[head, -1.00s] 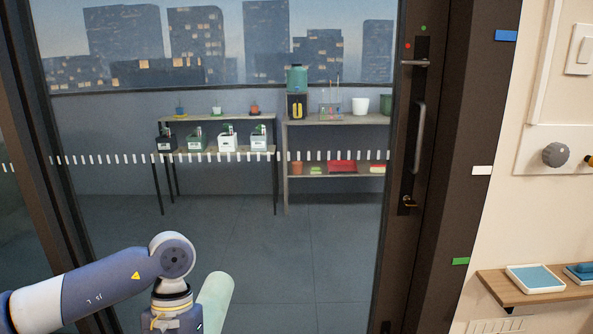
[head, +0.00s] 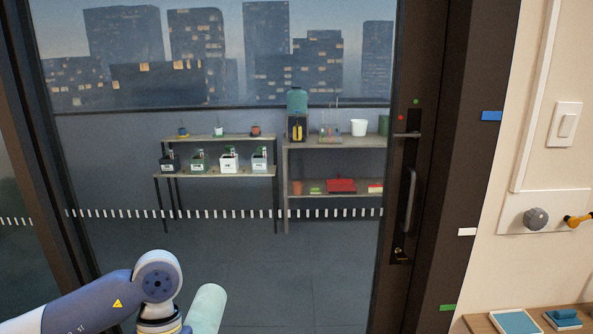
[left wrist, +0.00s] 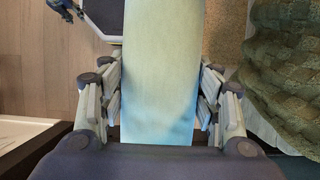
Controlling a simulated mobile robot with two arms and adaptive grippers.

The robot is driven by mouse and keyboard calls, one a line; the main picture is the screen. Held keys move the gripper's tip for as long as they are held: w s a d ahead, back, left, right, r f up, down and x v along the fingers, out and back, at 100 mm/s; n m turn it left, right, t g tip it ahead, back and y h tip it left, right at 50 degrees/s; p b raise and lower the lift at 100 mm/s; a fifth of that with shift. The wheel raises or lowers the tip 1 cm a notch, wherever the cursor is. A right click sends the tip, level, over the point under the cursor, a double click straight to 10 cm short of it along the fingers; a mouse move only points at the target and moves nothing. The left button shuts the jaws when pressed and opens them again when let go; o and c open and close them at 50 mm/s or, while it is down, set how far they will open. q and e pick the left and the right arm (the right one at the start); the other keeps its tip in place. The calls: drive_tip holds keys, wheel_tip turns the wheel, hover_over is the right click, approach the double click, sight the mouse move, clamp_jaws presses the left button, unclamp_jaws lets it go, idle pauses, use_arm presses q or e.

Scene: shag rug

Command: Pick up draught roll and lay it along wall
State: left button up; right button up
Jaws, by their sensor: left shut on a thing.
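The draught roll is a pale green cylinder (head: 206,309), and its end shows beside my left arm at the bottom of the head view. In the left wrist view the roll (left wrist: 161,70) fills the middle, running away from the camera. My left gripper (left wrist: 160,100) is shut on the roll, with a finger on each side of it. In the head view the gripper itself is hidden below the picture's edge. My right gripper is in neither view. The wall (head: 550,110) is cream, at the right of the head view.
A glass door with a dark frame (head: 430,170) and a handle (head: 408,200) stands ahead. Shelves with pots (head: 335,146) are behind the glass. A wooden ledge with trays (head: 515,322) is at lower right. In the left wrist view, a green shaggy textile (left wrist: 285,75) lies right of the roll, wooden floor (left wrist: 35,65) left.

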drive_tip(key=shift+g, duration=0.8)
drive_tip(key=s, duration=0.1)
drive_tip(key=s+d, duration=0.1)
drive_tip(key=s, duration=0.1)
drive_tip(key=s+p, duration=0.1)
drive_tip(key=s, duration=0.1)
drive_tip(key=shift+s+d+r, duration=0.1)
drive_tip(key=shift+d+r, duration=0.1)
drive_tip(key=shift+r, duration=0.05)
